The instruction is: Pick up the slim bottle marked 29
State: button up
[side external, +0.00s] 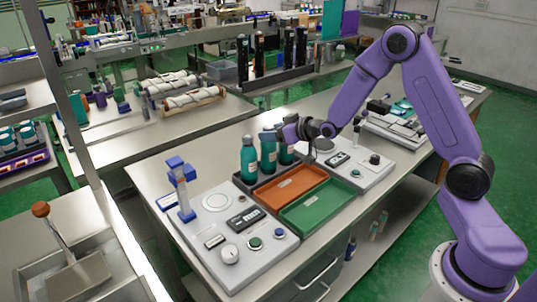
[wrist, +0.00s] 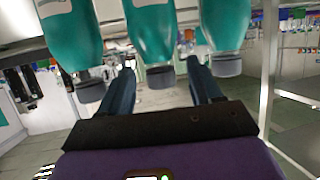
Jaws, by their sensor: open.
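Three slim teal bottles with grey caps stand in a row: a left bottle (side external: 248,160), a middle one (side external: 268,156) and a right one (side external: 286,156) partly hidden by my gripper. No number is readable, so I cannot tell which is marked 29. My gripper (side external: 272,134) is level with the bottle tops. In the wrist view, where the bottles hang cap-down, its open fingers (wrist: 161,86) lie to either side of the middle bottle's cap (wrist: 160,76). The middle bottle (wrist: 150,32) shows between two others. I cannot tell whether a finger touches anything.
The bottles stand in a dark rack behind an orange tray (side external: 291,188) and a green tray (side external: 318,207). A control panel with a blue post (side external: 182,190) is at the left. Another panel (side external: 345,160) is at the right. Both trays look empty except for a small label.

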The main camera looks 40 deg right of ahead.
jog(key=shift+x, duration=1.15)
grip_shut()
jog(key=shift+r, duration=0.1)
